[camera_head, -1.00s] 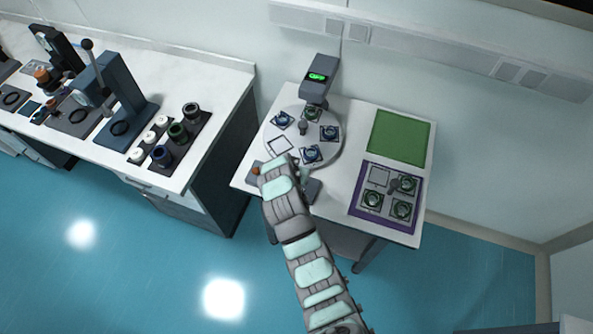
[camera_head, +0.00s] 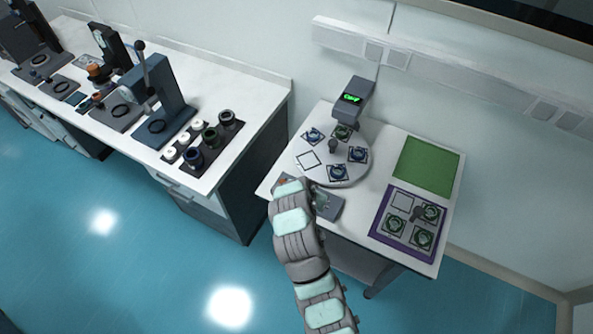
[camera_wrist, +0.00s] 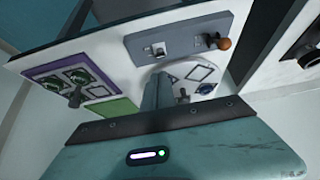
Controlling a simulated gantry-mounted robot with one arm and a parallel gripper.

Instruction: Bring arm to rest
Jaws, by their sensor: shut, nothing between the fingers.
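My arm (camera_head: 297,233) reaches up from the bottom of the head view to the front edge of the right-hand table. Its end covers part of the grey control panel (camera_head: 328,204). My gripper (camera_wrist: 157,92) shows in the wrist view as a narrow teal-grey pair of fingers, shut and empty. It overlaps the near side of the round white turntable there. In the head view the fingers are hidden behind the arm.
The turntable (camera_head: 316,174) carries several blue and green optics. A purple tray (camera_head: 378,231) and a green mat (camera_head: 428,165) lie to its right. A grey display post (camera_head: 358,86) stands behind. The left bench (camera_head: 240,88) holds presses and cups. Open floor lies in front.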

